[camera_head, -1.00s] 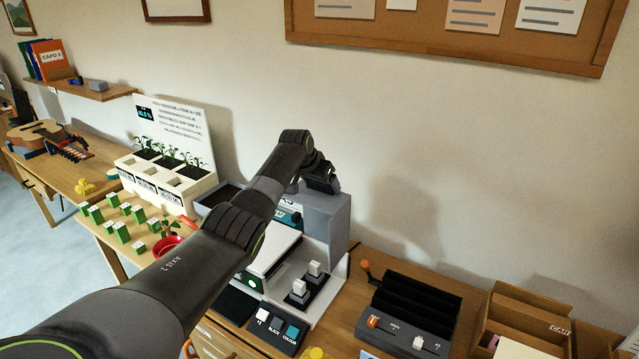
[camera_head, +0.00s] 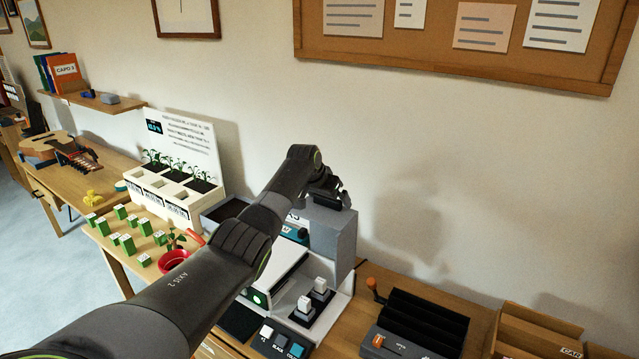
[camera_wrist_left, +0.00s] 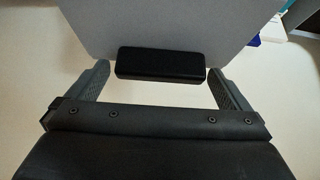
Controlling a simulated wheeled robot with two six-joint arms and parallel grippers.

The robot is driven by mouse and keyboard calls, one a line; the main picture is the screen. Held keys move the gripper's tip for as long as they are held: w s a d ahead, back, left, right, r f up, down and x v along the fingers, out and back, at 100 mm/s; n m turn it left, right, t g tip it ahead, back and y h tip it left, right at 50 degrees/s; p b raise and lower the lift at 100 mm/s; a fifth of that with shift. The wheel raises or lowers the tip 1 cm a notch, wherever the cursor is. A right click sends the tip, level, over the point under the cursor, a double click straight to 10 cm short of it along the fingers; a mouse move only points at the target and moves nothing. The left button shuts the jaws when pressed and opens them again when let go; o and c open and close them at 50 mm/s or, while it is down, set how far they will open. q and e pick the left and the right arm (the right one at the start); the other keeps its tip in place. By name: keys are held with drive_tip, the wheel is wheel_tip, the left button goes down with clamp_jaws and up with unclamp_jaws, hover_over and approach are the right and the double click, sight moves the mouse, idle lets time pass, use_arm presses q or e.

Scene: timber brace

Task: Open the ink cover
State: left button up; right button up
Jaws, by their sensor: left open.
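A printer-like machine with a grey upper box (camera_head: 333,236) stands on the bench, partly hidden behind my left arm. My left gripper (camera_head: 330,196) is over the top of this box. In the left wrist view, a flat grey panel (camera_wrist_left: 160,25) with a black bar-shaped handle (camera_wrist_left: 160,62) faces me; it looks like the ink cover, seemingly closed, though I cannot be sure. My left gripper (camera_wrist_left: 158,76) is open, its fingers on either side of the handle with gaps at both ends. My right gripper is not in view.
A control panel (camera_head: 280,338) and white switches (camera_head: 305,304) sit at the machine's front. A black slotted rack (camera_head: 420,325) is to its right, with wooden trays (camera_head: 535,330) beyond. A red pot (camera_head: 173,261) and green-white blocks (camera_head: 125,243) are left. The wall is behind.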

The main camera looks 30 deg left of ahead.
use_arm(q)
drive_tip(key=shift+s+a+r, duration=0.1)
drive_tip(key=shift+s+r, duration=0.25)
drive_tip(key=shift+r, duration=0.15)
drive_tip(key=b+v, duration=0.4)
drive_tip(key=v, duration=1.1)
drive_tip(key=shift+s+r, duration=0.15)
drive_tip(key=shift+r, duration=0.25)
